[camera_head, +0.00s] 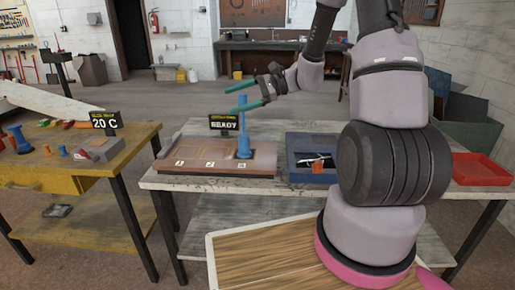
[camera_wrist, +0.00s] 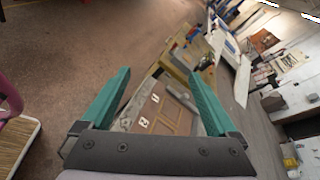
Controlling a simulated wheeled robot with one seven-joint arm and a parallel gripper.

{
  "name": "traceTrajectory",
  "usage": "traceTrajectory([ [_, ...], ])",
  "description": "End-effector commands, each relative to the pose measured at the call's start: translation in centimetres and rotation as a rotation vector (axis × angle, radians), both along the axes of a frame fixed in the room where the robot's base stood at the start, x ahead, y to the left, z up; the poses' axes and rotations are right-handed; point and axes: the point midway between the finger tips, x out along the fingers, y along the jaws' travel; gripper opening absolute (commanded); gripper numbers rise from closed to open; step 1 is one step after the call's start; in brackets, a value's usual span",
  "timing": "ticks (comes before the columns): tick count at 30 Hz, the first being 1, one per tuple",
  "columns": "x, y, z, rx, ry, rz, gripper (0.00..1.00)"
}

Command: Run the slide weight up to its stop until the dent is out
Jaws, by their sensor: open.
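A brown panel (camera_head: 190,158) with small numbered white labels lies on the bench in the head view. A blue upright tool (camera_head: 243,143), a post with a wider foot, stands on the panel's right part; I cannot tell its slide weight apart or see a dent. A black sign (camera_head: 223,122) reading READY is beside it. My gripper (camera_head: 229,101) has green fingers, is open and empty, and is above the bench near the tool's top. In the wrist view my gripper (camera_wrist: 160,73) has its fingers wide apart, with the panel (camera_wrist: 150,117) showing between and beyond them.
A blue tray (camera_head: 292,171) with an orange-red item (camera_head: 319,166) stands right of the panel. A red tray (camera_head: 480,168) is at the bench's right end. A yellow bench (camera_head: 60,176) at left holds several blue pieces and a sign (camera_head: 104,123) reading 20 C.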

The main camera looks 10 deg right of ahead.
Motion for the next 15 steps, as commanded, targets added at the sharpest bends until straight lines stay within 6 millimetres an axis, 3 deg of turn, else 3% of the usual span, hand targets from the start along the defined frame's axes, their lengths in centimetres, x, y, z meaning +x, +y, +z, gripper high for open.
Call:
traceTrajectory([
  [3,3.4,-0.9,-3.7,0.142,0.084,-0.129,0.94],
  [9,8.2,-3.5,-10.7,0.343,0.19,-0.384,0.94],
  [15,10.8,-6.8,-18.0,0.472,0.265,-0.628,0.94],
])
